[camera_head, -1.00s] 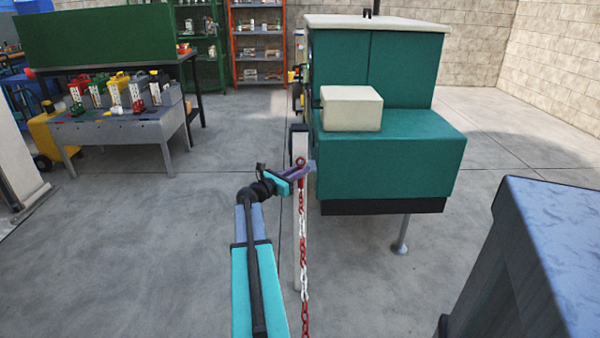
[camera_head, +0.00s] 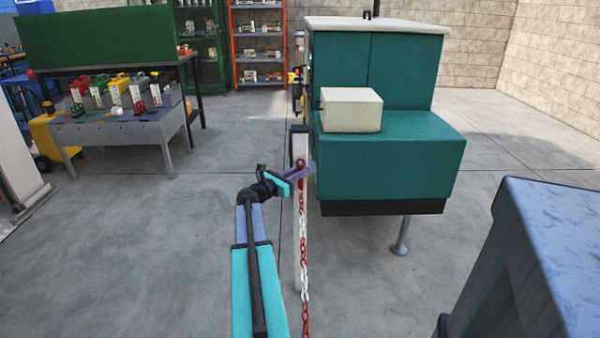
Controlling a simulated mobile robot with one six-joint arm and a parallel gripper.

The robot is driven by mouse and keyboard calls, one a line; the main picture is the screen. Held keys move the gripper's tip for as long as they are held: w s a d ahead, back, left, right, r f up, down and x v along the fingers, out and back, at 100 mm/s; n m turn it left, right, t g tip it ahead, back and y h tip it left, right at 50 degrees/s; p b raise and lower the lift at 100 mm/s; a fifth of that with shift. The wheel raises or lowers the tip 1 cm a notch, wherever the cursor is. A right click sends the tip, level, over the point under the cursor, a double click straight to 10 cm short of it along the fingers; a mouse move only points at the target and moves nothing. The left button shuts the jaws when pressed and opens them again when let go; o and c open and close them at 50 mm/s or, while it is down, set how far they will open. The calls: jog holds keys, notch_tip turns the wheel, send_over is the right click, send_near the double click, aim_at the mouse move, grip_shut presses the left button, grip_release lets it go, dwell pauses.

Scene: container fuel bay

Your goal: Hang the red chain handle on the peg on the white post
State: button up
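The white post (camera_head: 298,148) stands upright at the left side of the teal machine, with a dark cap near its top. The red chain handle (camera_head: 302,164) is at my gripper's tip, directly in front of the post in this view. My gripper (camera_head: 303,173) appears shut on the handle. The red and white chain (camera_head: 304,250) hangs down from it past the bottom of the picture. The peg is too small or hidden to make out. Whether the handle touches the post or peg I cannot tell.
The teal machine (camera_head: 390,165) with a cream box (camera_head: 350,110) stands just right of the post. A dark grey block (camera_head: 545,260) fills the lower right. A grey table (camera_head: 118,130) with coloured containers is at the left. The floor between is clear.

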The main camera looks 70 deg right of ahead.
jog(key=shift+o, duration=0.5)
jog(key=shift+w+d+f, duration=0.1)
jog(key=shift+d, duration=0.25)
jog(key=shift+o, duration=0.2)
jog(key=shift+w+a+f, duration=0.1)
jog(key=shift+w+a, duration=0.25)
jog(key=shift+a, duration=0.3)
jog(key=p+v, duration=0.1)
jog(key=v, duration=0.6)
jog(key=shift+s+a+r, duration=0.15)
jog(key=shift+s+r, duration=0.05)
jog(key=shift+s, duration=0.05)
